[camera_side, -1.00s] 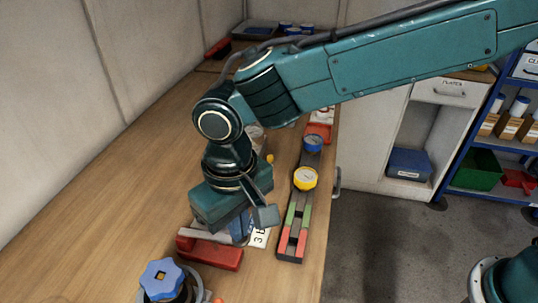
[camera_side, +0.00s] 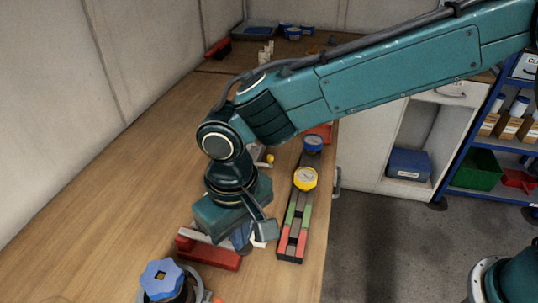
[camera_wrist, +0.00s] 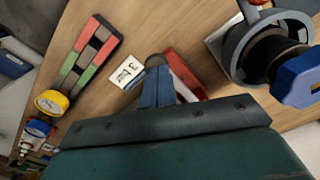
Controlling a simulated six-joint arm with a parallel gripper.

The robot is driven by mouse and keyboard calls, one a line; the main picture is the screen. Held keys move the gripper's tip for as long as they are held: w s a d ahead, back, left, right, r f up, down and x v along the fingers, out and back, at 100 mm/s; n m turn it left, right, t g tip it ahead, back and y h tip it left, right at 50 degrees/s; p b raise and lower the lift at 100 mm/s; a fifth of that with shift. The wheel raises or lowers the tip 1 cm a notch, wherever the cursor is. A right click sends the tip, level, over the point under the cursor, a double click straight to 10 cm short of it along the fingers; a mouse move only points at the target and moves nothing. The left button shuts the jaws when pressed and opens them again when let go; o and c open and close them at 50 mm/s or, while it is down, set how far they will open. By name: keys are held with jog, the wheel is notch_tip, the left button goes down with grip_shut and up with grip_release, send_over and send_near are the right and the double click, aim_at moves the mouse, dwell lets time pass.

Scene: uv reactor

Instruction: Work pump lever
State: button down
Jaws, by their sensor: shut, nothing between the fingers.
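My gripper (camera_side: 242,246) points down over the bench, its fingers together and empty. In the wrist view its blue fingers (camera_wrist: 157,84) lie between a white label card and a red block. The red block (camera_side: 210,252) with a pale bar along its top sits just left of the fingers in the side view; it also shows in the wrist view (camera_wrist: 183,72). I cannot tell whether the fingers touch it. A grey fitting with a yellow knob (camera_side: 270,158) stands behind my wrist, partly hidden. I cannot tell which part is the pump lever.
A blue handwheel (camera_side: 162,280) stands at the near left. A dark strip with a yellow gauge (camera_side: 305,178), a blue gauge (camera_side: 313,143) and red-green bars (camera_side: 292,230) runs along the bench's right edge. The label card (camera_wrist: 126,71) lies beside the fingers. The bench's left side is clear.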

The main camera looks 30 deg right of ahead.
jog(key=shift+r, duration=2.4)
jog(key=shift+f, duration=0.25)
jog(key=shift+f, duration=1.8)
jog(key=shift+r, duration=2.1)
jog(key=shift+r, duration=0.1)
